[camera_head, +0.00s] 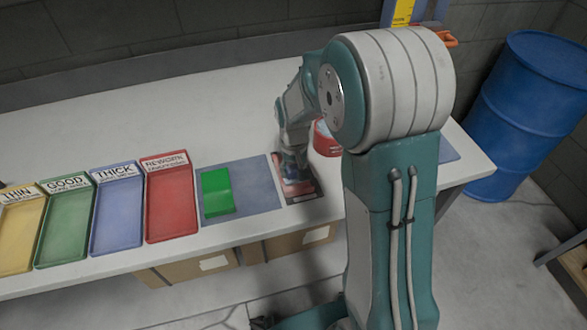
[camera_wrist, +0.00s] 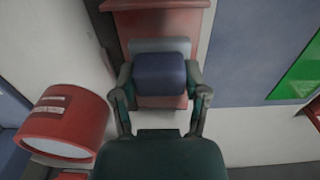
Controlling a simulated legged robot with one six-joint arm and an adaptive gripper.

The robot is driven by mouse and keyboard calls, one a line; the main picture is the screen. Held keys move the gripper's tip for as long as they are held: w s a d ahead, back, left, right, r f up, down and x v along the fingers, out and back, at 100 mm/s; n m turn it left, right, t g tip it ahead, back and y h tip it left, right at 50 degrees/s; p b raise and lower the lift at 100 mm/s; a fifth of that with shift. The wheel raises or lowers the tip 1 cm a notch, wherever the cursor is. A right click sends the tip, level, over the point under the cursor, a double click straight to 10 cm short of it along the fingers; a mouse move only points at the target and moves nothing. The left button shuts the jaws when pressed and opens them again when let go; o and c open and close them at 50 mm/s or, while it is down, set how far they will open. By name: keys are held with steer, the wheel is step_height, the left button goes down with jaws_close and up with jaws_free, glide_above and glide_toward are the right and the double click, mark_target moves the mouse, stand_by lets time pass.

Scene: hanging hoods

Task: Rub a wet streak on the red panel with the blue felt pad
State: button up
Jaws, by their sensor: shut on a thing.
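My gripper (camera_wrist: 163,84) is shut on the blue felt pad (camera_wrist: 160,70), a dark blue block between the two fingers in the wrist view. The pad is over the red panel (camera_wrist: 157,22), which shows above and below it. A paler grey-blue band shows just beyond the pad; I cannot tell whether it is the wet streak or part of the pad. In the head view my gripper (camera_head: 293,172) is low over the red panel (camera_head: 306,195), mostly hiding it. I cannot tell for sure whether the pad touches the panel.
A red round container (camera_wrist: 62,120) stands beside the panel. A green block (camera_head: 217,192) lies on a blue-grey mat (camera_head: 256,185) to the left. Yellow, green, blue and red labelled trays (camera_head: 170,205) line the table's left. A blue drum (camera_head: 530,110) stands right. The table's back is clear.

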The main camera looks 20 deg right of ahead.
steer(key=shift+s+r, duration=0.2)
steer(key=shift+s, duration=0.05)
step_height(320, 180, up, 3)
steer(key=shift+w+r, duration=0.1)
steer(key=shift+w, duration=0.05)
steer(key=shift+r, duration=2.2)
